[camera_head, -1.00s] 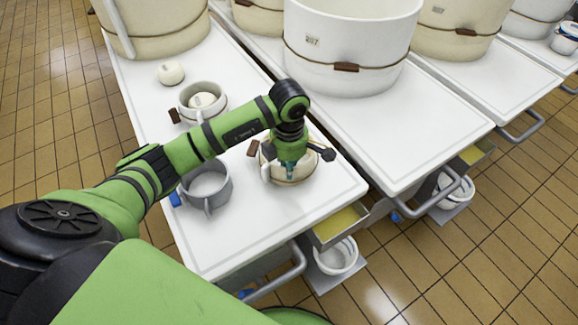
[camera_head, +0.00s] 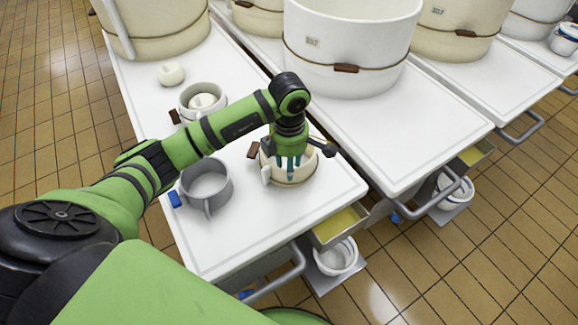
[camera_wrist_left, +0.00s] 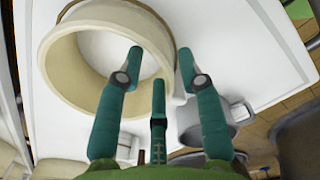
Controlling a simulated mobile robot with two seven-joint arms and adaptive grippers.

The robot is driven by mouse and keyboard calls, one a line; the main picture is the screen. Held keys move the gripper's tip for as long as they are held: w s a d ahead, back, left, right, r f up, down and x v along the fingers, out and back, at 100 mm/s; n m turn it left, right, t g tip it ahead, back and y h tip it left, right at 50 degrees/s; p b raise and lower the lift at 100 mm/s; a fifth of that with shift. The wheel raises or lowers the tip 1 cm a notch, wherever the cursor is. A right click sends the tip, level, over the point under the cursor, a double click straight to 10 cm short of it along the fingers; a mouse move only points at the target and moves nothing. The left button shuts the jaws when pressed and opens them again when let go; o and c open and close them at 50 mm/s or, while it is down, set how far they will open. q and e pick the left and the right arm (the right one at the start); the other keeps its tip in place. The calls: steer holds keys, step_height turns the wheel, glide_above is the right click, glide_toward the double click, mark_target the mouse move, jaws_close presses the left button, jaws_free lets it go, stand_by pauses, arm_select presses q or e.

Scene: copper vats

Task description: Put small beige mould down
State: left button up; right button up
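The small beige mould (camera_head: 302,178), a round open ring-like vessel with a brown tab, stands upright on the near part of the white table (camera_head: 235,245). In the left wrist view the mould (camera_wrist_left: 60,75) shows its wide rim and pale inside. My left gripper (camera_head: 289,166) is above the mould with its teal fingers pointing down and spread apart. In the left wrist view the open fingers (camera_wrist_left: 160,66) are at the mould's rim, with nothing clamped between them; contact with the wall is hard to tell. My right gripper is not in view.
A grey pot (camera_head: 207,190) stands left of the mould. Behind it are another pot (camera_head: 187,110) with a white round piece inside and a loose white round piece (camera_head: 171,73). Large vats (camera_head: 345,45) stand at the back. The near table corner is clear.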

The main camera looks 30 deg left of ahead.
arm_select(q)
step_height(320, 180, up, 10)
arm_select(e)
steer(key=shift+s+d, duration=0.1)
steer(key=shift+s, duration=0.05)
arm_select(q)
steer(key=shift+r, duration=0.1)
stand_by(0.4)
